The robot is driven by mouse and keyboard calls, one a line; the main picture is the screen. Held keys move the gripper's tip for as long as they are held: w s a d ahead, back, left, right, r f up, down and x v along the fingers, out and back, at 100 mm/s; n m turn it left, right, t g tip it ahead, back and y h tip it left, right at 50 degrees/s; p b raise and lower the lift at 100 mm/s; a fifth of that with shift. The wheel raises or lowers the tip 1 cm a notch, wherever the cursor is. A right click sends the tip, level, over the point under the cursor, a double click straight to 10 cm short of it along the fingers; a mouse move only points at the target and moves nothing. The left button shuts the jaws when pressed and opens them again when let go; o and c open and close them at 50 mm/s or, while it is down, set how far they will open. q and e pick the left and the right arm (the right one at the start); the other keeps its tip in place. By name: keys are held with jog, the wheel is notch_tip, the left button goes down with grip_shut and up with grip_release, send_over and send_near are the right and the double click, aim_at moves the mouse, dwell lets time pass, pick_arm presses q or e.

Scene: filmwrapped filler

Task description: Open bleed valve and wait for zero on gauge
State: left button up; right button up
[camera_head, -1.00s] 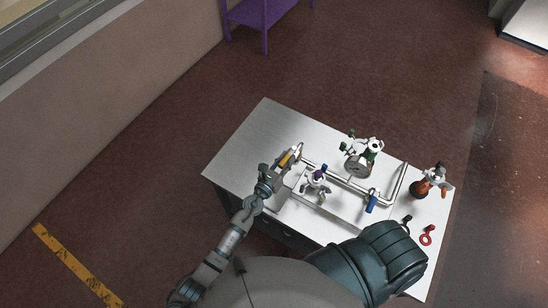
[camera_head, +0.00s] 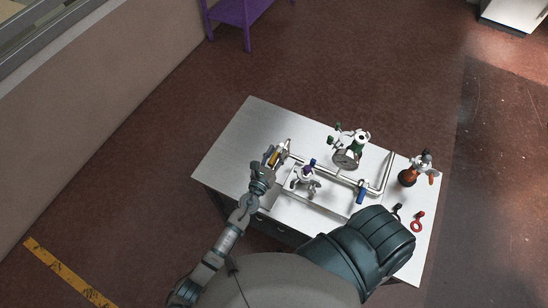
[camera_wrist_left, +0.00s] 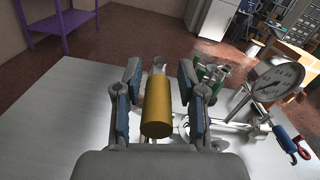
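A yellow cylinder (camera_head: 276,156) sits at the left end of the silver pipe assembly (camera_head: 330,173) on the metal-topped table. It fills the middle of the left wrist view (camera_wrist_left: 157,108). My left gripper (camera_head: 271,157) is around it, one blue-padded finger on each side, with a visible gap at least on the left. A round gauge (camera_wrist_left: 276,80) faces the left wrist camera; its reading is too small to tell. The gauge also shows in the head view (camera_head: 346,158). Which fitting is the bleed valve is not clear. My right gripper is not visible.
A purple-topped valve (camera_head: 309,166), a green-handled valve (camera_head: 357,139) and a blue handle (camera_head: 361,191) stand along the pipes. An orange-bodied fitting (camera_head: 409,176) and a red ring (camera_head: 417,222) are at right. The table's left rear is clear. A purple shelf (camera_head: 240,14) stands behind.

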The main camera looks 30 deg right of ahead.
pick_arm(q)
jog(key=shift+w+d+f, duration=0.15)
jog(key=shift+d+f, duration=0.3)
jog(key=shift+f, duration=0.2)
jog(key=v, duration=1.1)
jog(key=shift+s+a, duration=0.2)
jog(key=shift+a, duration=0.05)
jog(key=shift+w+a, duration=0.1)
jog(key=shift+a, duration=0.25)
